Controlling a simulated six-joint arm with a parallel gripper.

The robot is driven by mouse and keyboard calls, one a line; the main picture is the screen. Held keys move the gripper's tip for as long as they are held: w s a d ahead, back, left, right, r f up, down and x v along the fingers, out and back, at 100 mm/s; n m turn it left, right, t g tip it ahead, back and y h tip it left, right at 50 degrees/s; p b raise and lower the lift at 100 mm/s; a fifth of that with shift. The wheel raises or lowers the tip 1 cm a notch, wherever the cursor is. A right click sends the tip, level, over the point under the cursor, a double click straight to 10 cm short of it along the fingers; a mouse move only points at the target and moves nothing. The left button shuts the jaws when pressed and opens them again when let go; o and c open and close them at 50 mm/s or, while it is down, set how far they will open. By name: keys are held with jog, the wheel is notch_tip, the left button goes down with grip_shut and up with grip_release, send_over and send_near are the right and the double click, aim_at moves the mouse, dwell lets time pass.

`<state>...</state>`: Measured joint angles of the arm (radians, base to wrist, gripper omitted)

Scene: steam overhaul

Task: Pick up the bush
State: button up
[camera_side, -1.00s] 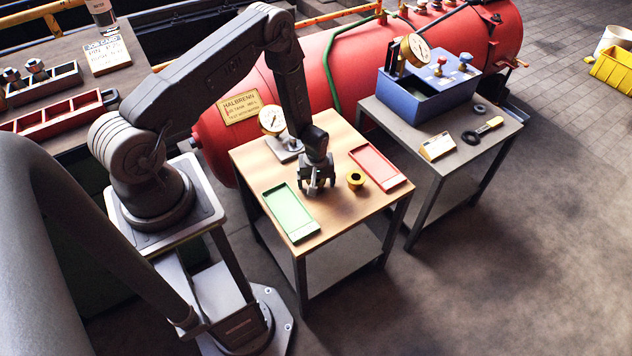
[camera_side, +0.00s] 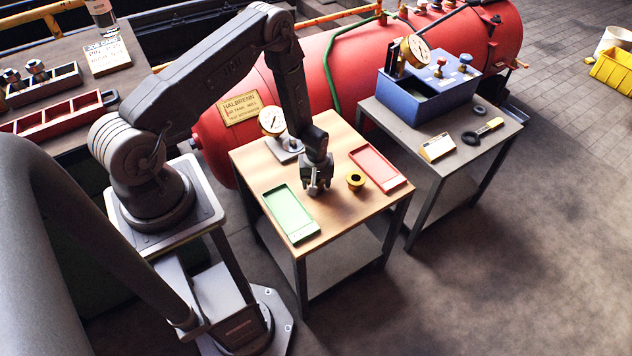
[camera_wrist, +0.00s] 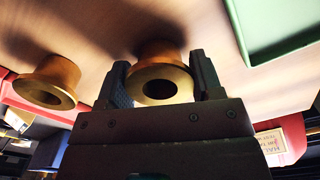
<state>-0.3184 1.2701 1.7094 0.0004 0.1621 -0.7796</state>
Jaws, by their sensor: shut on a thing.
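A brass flanged bush (camera_wrist: 160,73) sits between the two fingers of my gripper (camera_wrist: 158,80), which are shut on its sides; its round bore faces the wrist camera. In the side view my gripper (camera_side: 314,187) is low over the wooden table top (camera_side: 330,215) and hides this bush. I cannot tell whether the bush touches the table. A second brass bush (camera_side: 356,181) stands on the table to the right of my gripper. It also shows at the left in the wrist view (camera_wrist: 48,80).
A green tray (camera_side: 290,212) lies left of my gripper and a red tray (camera_side: 375,166) to the right. A gauge on a stand (camera_side: 284,146) is close behind. A blue tank (camera_side: 432,98) stands on the side table, and a red boiler (camera_side: 350,70) lies behind.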

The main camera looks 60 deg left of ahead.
jog(key=r, duration=0.3)
jog(key=a+r, duration=0.1)
jog(key=shift+s+r, duration=0.25)
jog(key=shift+s, duration=0.1)
jog(key=s+a+r, duration=0.6)
jog(key=s+a, duration=0.1)
jog(key=shift+a, duration=0.35)
jog(key=shift+r, duration=0.1)
jog(key=w+a+n, duration=0.2)
jog(key=w+a, duration=0.1)
jog(key=w+a+n, duration=0.2)
jog(key=w+a, duration=0.1)
jog(key=w, duration=0.1)
jog(key=w+a+n, duration=0.2)
jog(key=w+a, duration=0.1)
jog(key=shift+w+a+r, duration=0.15)
jog(key=shift+a+r, duration=0.1)
jog(key=shift+a, duration=0.05)
jog(key=shift+f, duration=2.35)
jog(key=shift+f, duration=1.25)
jog(key=shift+f, duration=0.35)
jog(key=shift+f, duration=0.15)
jog(key=shift+c, duration=0.5)
jog(key=shift+f, duration=0.2)
